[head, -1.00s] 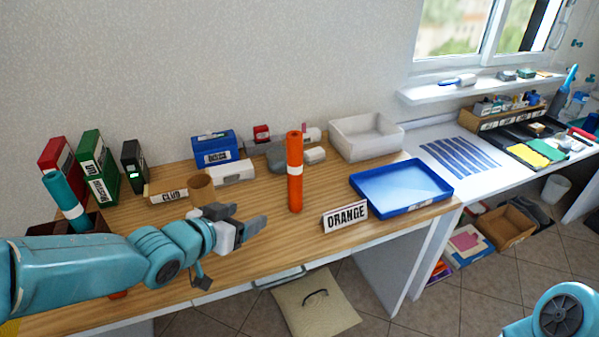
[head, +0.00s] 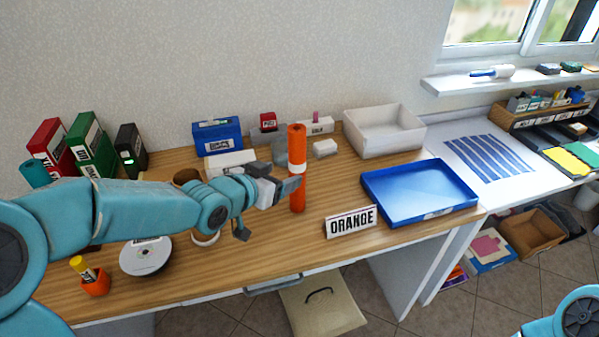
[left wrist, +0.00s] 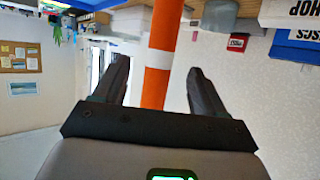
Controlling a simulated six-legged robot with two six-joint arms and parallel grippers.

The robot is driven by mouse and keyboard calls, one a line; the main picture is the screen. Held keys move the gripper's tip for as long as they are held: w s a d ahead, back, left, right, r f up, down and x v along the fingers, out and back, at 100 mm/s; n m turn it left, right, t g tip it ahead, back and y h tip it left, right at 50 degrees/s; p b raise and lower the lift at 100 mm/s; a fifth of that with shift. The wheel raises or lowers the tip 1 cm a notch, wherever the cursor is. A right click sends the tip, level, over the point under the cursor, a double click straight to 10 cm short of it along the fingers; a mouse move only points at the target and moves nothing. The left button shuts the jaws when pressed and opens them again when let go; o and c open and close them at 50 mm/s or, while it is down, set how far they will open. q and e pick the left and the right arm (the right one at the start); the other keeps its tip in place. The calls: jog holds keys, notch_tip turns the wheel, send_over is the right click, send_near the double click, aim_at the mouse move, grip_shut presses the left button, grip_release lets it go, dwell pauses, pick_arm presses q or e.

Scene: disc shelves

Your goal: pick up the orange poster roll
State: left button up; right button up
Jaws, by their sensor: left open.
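The orange poster roll (head: 297,150) stands upright on the wooden desk, with a white band around its middle. An "ORANGE" sign (head: 351,222) stands to its right, nearer the front edge. My left gripper (head: 293,186) is open and reaches in from the left at the roll, a little below the white band. In the left wrist view the roll (left wrist: 162,55) shows between the two spread fingers of my left gripper (left wrist: 158,85), and I see no clear contact. My right gripper is out of view; only a piece of my arm shows at bottom right.
A blue tray (head: 466,205) and a white bin (head: 384,151) stand right of the roll. A blue box (head: 217,138) and small boxes stand behind. A disc (head: 146,257) and an orange cup (head: 95,284) lie front left. The desk between roll and sign is clear.

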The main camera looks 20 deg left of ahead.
aim_at(292, 170)
pick_arm(q)
jog(key=x, duration=0.3)
jog(key=shift+w+d, duration=0.15)
jog(key=shift+w, duration=0.2)
jog(key=p+x, duration=0.1)
jog(key=x, duration=0.4)
jog(key=shift+s, duration=0.1)
jog(key=shift+c, duration=0.3)
jog(key=c, duration=1)
